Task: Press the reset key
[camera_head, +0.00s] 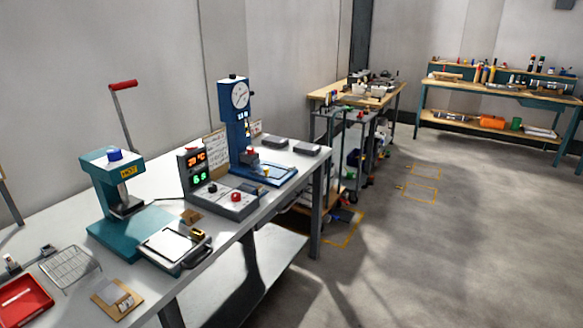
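A grey control box (232,203) stands on the white workbench (165,186) between two machines. Its upright display (196,173) has lit red and green digits. Its sloped top carries a red button (236,197) and smaller dark and pale controls (212,188). I cannot read any label that marks one as the reset key. A teal press (113,190) marked HOT, with a red-handled lever and a blue knob (114,154) on top, stands left of the box. A blue machine with a round dial (239,95) stands behind it. Neither of my grippers shows.
A tray with a black handle (175,246), a wire rack (70,266), a red tray (22,302) and a small wooden board (117,299) lie on the bench's near part. Other benches (498,90) stand farther back. The floor at right (450,240) is clear.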

